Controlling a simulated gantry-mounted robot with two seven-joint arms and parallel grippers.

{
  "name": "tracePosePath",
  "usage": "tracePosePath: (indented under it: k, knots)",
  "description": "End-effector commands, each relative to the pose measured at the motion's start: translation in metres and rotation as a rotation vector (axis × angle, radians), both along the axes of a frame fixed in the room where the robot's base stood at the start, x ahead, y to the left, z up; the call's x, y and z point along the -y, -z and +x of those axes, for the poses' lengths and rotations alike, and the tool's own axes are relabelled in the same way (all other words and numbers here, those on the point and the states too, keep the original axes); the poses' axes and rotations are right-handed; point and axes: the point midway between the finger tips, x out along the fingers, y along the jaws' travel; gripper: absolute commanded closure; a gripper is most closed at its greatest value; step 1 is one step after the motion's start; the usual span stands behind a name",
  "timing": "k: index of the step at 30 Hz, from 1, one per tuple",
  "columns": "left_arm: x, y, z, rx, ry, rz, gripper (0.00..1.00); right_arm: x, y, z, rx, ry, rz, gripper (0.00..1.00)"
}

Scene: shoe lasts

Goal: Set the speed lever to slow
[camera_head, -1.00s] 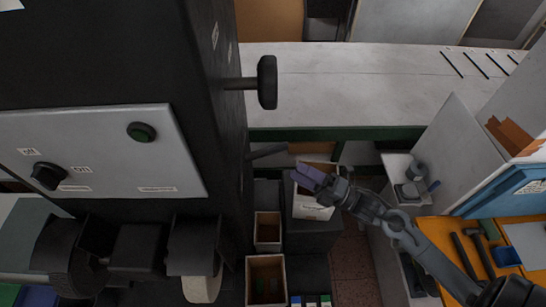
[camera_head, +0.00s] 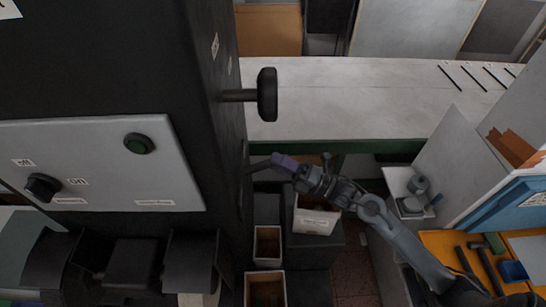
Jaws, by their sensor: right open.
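A black machine cabinet (camera_head: 110,60) fills the left. A thick black T-shaped handle (camera_head: 267,94) sticks out from its right side. Lower down, a thin dark rod-like lever (camera_head: 258,166) also sticks out to the right. No readable label tells which one is the speed lever. My right gripper (camera_head: 284,162) has purple fingers and is open. It is at the outer end of the thin lever, overlapping or very close to it; contact cannot be told. My left gripper is not in view.
A white bench (camera_head: 340,100) spans the back. Open boxes (camera_head: 267,244) stand below. An orange tool board (camera_head: 452,243) is at right.

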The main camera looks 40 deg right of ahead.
Motion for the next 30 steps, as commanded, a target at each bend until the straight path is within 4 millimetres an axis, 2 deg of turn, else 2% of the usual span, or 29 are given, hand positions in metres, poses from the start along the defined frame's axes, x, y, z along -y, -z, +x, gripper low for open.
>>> tracePosePath:
  k: [6, 17, 27, 30]
  knots:
    - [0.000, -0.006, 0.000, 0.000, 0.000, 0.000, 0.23, -0.009, -0.006, 0.014, 0.000, -0.001, 0.001, 0.49]
    - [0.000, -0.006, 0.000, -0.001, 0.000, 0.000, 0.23, -0.011, -0.005, 0.016, -0.001, 0.000, 0.001, 0.49]
    - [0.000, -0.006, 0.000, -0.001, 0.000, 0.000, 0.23, -0.011, -0.005, 0.016, -0.001, 0.000, 0.001, 1.00]
    - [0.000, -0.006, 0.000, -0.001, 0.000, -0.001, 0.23, -0.011, -0.005, 0.016, -0.001, 0.000, 0.001, 1.00]
